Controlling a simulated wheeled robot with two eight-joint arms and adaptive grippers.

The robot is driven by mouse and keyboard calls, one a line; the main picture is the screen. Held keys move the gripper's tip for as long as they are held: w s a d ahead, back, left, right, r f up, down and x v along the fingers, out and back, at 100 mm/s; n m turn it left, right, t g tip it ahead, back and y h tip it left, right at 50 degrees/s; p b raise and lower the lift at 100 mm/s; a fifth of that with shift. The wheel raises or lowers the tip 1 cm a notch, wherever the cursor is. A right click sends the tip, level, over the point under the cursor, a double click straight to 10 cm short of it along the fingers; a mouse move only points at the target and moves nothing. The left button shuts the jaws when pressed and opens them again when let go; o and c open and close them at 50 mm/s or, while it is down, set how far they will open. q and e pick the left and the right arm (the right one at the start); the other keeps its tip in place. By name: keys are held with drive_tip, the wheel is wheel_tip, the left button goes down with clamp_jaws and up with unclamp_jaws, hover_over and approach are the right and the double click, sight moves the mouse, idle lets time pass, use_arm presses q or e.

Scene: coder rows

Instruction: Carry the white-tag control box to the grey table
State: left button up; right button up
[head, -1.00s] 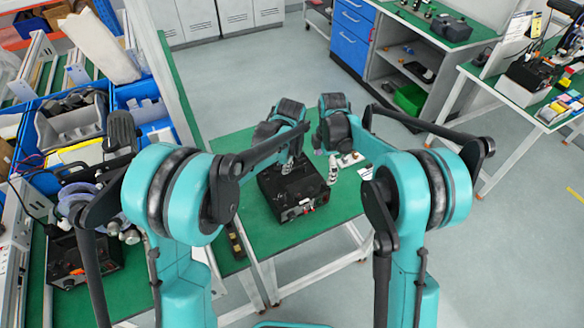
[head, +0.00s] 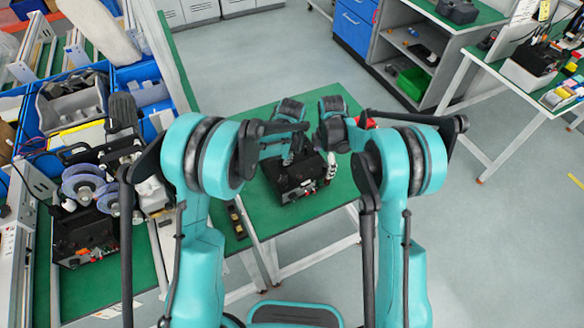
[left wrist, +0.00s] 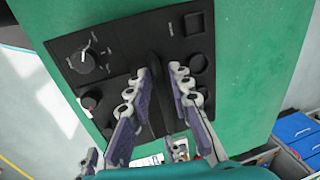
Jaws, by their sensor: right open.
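A black control box (head: 291,184) with small red and light parts on its front stands on a green-topped table in the head view. I cannot make out a white tag on it. Its dark panel (left wrist: 84,58) with knobs and round openings fills the middle of the left wrist view. My left gripper (left wrist: 160,72) is over the panel, its two fingers on either side of a dark raised strip; whether they press on it is unclear. My right gripper (head: 332,168) is open beside the box's right side. I cannot identify a grey table.
The green tabletop (head: 314,220) has bare room in front of the box. A shelf unit with a green bin (head: 412,84) and another table (head: 508,92) stand at the right. Grey floor is open between.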

use_arm(q)
drive_tip(key=shift+f, duration=0.3)
use_arm(e)
drive_tip(key=shift+f, duration=0.25)
use_arm(q)
clamp_jaws()
use_arm(e)
drive_tip(key=c, duration=0.8)
use_arm(q)
drive_tip(key=shift+a, duration=0.1)
use_arm(e)
drive_tip(key=shift+s, duration=0.15)
drive_tip(key=c, duration=1)
use_arm(q)
drive_tip(key=shift+r, duration=0.1)
use_arm(e)
drive_tip(key=shift+f, duration=0.1)
